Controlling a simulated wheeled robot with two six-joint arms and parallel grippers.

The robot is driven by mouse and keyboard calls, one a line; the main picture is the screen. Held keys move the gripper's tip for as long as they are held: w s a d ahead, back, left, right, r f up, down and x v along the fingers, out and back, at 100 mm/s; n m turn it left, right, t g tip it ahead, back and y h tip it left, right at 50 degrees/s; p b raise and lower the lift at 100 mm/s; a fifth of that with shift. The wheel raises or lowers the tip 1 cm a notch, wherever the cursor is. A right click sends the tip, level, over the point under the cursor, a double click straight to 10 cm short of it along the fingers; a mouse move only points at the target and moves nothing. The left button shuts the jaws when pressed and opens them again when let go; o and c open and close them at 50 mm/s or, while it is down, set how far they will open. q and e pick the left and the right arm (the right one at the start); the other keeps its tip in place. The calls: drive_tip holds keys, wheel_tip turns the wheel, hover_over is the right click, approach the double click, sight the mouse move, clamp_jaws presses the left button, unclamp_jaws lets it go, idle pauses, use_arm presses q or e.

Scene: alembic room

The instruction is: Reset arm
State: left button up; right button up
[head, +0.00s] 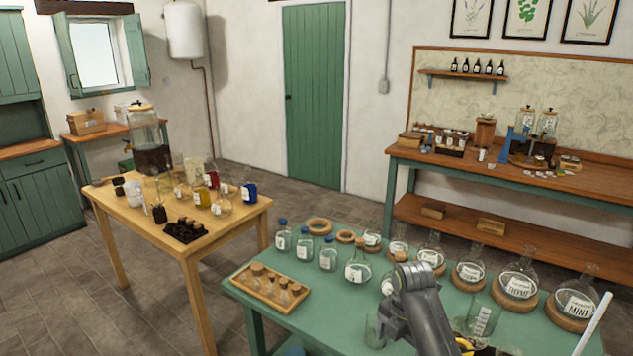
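One of my grey arms rises from the bottom edge in the head view, over the front of the green table (320,318). Its bent joint stands in front of the glass bottles. It looks like my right arm. No gripper fingers show clearly. A dark and yellow shape at the bottom edge beside the arm is cut off and cannot be made out. My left arm and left gripper are not in view.
Close around the arm stand a clear glass jar (484,318), labelled flasks on cork rings such as the mint flask (576,298), and stoppered bottles (328,255). A wooden tray (246,283) holds small corked bottles. A wooden table (110,205) stands left, a workbench (560,184) behind.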

drive_tip(key=s+d+f+m+t, duration=0.1)
drive_tip(key=s+d+f+m, duration=0.35)
drive_tip(key=s+m, duration=0.2)
drive_tip(key=s+d+f+m+t, duration=0.1)
drive_tip(key=s+d+f+m, duration=0.2)
drive_tip(key=s+f+m, duration=0.4)
drive_tip(key=s+d+r+m+t+h, duration=0.1)
drive_tip(key=s+d+r+m, duration=0.15)
drive_tip(key=s+m, duration=0.6)
drive_tip(key=s+d+r+m+t+h, duration=0.15)
drive_tip(key=s+r+m, duration=0.25)
drive_tip(key=s, duration=0.9)
wheel_tip(320, 180, down, 25)
drive_tip(key=d+g+y+b, duration=0.1)
drive_tip(key=d+g+b, duration=0.1)
use_arm(q)
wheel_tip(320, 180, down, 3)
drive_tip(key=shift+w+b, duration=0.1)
drive_tip(key=shift+b, duration=0.35)
use_arm(e)
drive_tip(key=s+a+f+g, duration=0.1)
drive_tip(key=s+f, duration=1.4)
drive_tip(key=f, duration=0.3)
drive_tip(key=shift+f, duration=0.4)
drive_tip(key=shift+s+g+y, duration=0.1)
drive_tip(key=shift+g+y, duration=0.15)
